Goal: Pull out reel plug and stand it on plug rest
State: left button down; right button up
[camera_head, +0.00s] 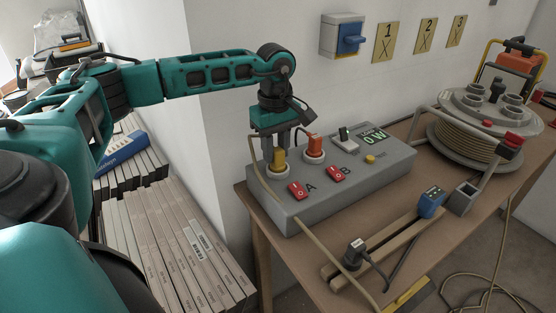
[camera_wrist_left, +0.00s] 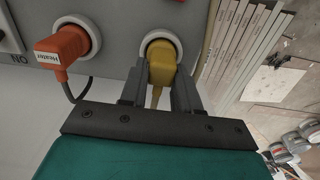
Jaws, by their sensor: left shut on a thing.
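A yellow plug (camera_head: 278,160) sits upright in the left socket of the grey socket box (camera_head: 330,195), and a beige cord runs down the box from it. It looks like the reel plug. My left gripper (camera_head: 281,148) comes from above, shut on the yellow plug; in the left wrist view the plug (camera_wrist_left: 161,62) lies between the fingers, its base still inside the round socket ring. The cable reel (camera_head: 470,145) stands at the table's right, wound with beige cord. A small grey open-topped holder (camera_head: 462,198) on the table may be the plug rest. My right gripper is not in view.
An orange plug (camera_head: 314,147) labelled Heater (camera_wrist_left: 62,47) stands close beside the yellow one. Red switches A (camera_head: 300,190) and B (camera_head: 335,174) are in front. A wooden strip (camera_head: 385,245) carries a black plug (camera_head: 355,252) and a blue block (camera_head: 431,202). Loose cord lies across the table.

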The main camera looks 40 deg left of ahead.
pick_arm(q)
jog(key=shift+r+p, duration=0.85)
jog(key=shift+r, duration=0.25)
dwell(0.6)
jog(key=shift+r+p, duration=1.5)
jog(key=shift+r, duration=0.35)
jog(key=shift+r+p, duration=0.65)
jog(key=shift+r, duration=0.85)
